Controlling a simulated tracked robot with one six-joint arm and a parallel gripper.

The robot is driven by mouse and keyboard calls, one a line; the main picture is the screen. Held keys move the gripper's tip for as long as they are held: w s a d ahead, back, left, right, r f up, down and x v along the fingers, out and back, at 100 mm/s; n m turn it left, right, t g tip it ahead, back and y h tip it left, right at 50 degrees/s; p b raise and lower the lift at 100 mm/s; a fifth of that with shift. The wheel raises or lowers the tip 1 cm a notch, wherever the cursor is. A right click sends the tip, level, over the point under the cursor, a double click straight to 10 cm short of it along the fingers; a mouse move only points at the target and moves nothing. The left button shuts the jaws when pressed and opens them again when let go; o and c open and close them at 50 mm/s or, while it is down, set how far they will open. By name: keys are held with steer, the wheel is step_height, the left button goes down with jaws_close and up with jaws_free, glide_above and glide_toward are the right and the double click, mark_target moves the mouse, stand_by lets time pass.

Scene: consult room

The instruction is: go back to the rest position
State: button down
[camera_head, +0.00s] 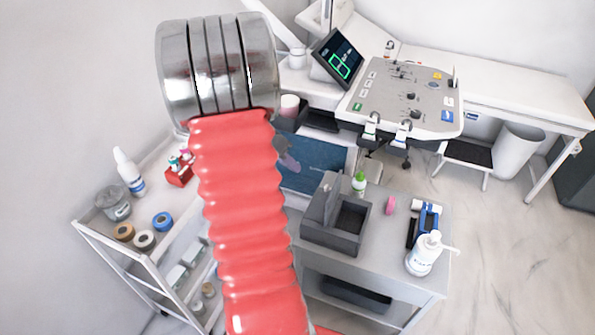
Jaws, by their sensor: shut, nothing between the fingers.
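My arm, a red ribbed sleeve topped by a wide ringed metal section, rises through the left middle of the head view. My gripper does not show; no fingertips can be made out. The arm hides part of the space between the white trolley and the grey cart.
The white trolley (99,236) holds bottles and tape rolls at left. The grey cart (391,261) holds a dark grey box (338,223), a green-capped bottle (359,182) and a white pump bottle (423,255). The ultrasound console (404,97) stands behind.

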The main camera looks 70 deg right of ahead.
steer(key=shift+w+a+r, duration=0.1)
steer(key=shift+a+r, duration=0.1)
steer(key=shift+r, duration=0.15)
steer(key=shift+n, duration=0.3)
stand_by(0.4)
steer(key=w+a+r+n+t+y, duration=0.15)
steer(key=w+a+n, duration=0.25)
steer(key=a, duration=0.5)
steer(key=w+a+r+n+t, duration=0.25)
steer(key=w+a+n, duration=0.2)
steer(key=a, duration=0.55)
steer(key=w+a+r+n+t+y, duration=0.1)
steer(key=w+a+r+n+t, duration=0.25)
steer(key=a, duration=0.55)
steer(key=a+r+n+t+y, duration=0.1)
steer(key=a+r+n, duration=0.3)
steer(key=a, duration=0.7)
steer(key=w+a+r+n+t+y, duration=0.1)
steer(key=a+r+n, duration=0.3)
steer(key=a, duration=0.7)
steer(key=shift+w+a+r+t, duration=0.2)
steer(key=shift+r+t, duration=0.3)
steer(key=shift+t, duration=0.25)
